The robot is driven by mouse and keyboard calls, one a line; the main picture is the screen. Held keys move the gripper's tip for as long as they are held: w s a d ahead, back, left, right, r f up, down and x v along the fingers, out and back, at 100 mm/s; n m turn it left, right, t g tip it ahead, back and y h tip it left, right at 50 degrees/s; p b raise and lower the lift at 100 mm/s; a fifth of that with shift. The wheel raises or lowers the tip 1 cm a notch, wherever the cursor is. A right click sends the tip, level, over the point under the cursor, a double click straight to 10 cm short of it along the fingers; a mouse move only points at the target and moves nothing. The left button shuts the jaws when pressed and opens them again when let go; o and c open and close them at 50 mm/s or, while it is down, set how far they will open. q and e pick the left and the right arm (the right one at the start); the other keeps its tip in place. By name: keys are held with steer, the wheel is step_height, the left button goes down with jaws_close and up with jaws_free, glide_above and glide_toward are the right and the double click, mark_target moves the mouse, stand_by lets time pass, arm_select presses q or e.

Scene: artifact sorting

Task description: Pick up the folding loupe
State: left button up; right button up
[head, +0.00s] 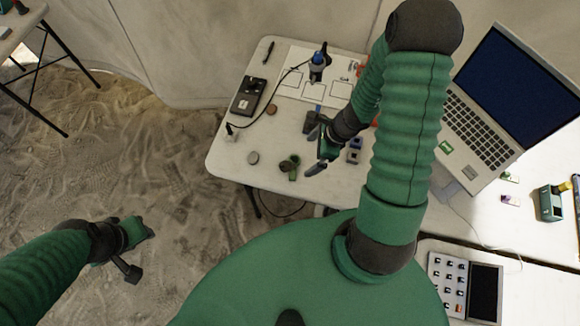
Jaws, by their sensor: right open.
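A small green object with a dark round part (289,167) lies near the front edge of the white table (225,165); it looks like the folding loupe, though it is too small to be sure. My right gripper (316,148) is open above the table, just to the right of this object and apart from it in the picture. Nothing shows between its fingers. My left gripper (133,252) hangs over the sandy floor, away from the table; its jaw opening is unclear.
A black box (249,95), a pen (268,52), a blue-topped device (319,62) on a printed sheet (300,85) and a cable lie behind. A laptop (480,125) stands right.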

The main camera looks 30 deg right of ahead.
steer(key=b, duration=0.2)
glide_above(295, 166)
steer(key=s+d, duration=0.2)
steer(key=f, duration=0.5)
steer(key=shift+d, duration=0.2)
steer(key=x, duration=0.1)
steer(key=b+x, duration=0.1)
steer(key=x, duration=0.1)
steer(key=b+x, duration=0.1)
steer(key=x, duration=0.1)
steer(key=shift+w+a+f, duration=0.1)
steer(key=shift+w+a, duration=0.1)
steer(key=shift+w, duration=0.1)
arm_select(q)
steer(key=x, duration=0.2)
steer(key=s+x, duration=0.1)
steer(key=x, duration=0.1)
steer(key=shift+w+f, duration=0.1)
steer(key=shift+f, duration=0.3)
steer(key=shift+d, duration=0.1)
arm_select(e)
steer(key=c, duration=1.2)
